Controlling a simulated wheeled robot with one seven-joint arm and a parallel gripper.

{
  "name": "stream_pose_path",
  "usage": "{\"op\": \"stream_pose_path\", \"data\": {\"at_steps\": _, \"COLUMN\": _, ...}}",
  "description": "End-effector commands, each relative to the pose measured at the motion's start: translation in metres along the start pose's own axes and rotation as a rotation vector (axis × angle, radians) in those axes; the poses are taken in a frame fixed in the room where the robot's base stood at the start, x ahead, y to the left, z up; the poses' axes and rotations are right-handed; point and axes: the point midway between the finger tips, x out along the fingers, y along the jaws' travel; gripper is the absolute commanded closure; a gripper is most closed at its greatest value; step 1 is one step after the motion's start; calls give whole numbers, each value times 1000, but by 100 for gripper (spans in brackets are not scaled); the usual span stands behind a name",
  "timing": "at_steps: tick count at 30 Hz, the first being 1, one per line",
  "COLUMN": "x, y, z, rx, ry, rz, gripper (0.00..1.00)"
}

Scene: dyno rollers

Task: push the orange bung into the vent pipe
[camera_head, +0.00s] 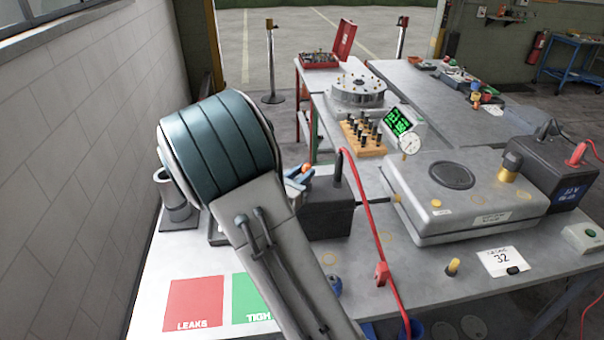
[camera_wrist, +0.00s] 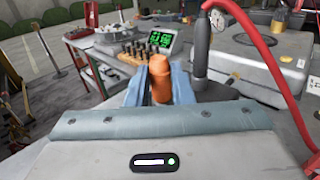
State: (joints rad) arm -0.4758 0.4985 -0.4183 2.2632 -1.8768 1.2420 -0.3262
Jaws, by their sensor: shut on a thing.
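My gripper (camera_head: 298,178) is largely hidden behind my arm in the head view; its blue fingertips show above the dark box. In the wrist view, my gripper (camera_wrist: 159,88) is shut on the orange bung (camera_wrist: 159,75), a rounded upright piece between the two blue fingers. The bung's orange tip (camera_head: 307,168) also shows in the head view. I cannot tell for sure which fitting is the vent pipe. A grey metal tank (camera_head: 455,190) on the bench has a brass fitting with a dark top (camera_head: 509,166) and a yellow side stub (camera_head: 397,198).
A dark box (camera_head: 328,212) with a red hose (camera_head: 368,215) stands just right of my arm. A wooden block with black pegs (camera_head: 362,138) and a green-lit display (camera_head: 398,120) lie behind. Red and green mats (camera_head: 195,304) lie at front left. A wall bounds the left.

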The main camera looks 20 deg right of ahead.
Motion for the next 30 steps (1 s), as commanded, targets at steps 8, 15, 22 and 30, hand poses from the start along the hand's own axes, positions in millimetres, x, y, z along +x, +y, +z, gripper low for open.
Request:
{"op": "stream_pose_path", "data": {"at_steps": 8, "x": 0, "y": 0, "z": -2, "rx": 0, "ry": 0, "rz": 0, "gripper": 54}}
{"op": "stream_pose_path", "data": {"at_steps": 15, "x": -2, "y": 0, "z": -2, "rx": 1, "ry": 0, "rz": 1, "gripper": 54}}
{"op": "stream_pose_path", "data": {"at_steps": 22, "x": -33, "y": 1, "z": -3, "rx": 2, "ry": 1, "rz": 5, "gripper": 54}}
{"op": "stream_pose_path", "data": {"at_steps": 30, "x": -95, "y": 1, "z": -3, "rx": 2, "ry": 0, "rz": 4, "gripper": 54}}
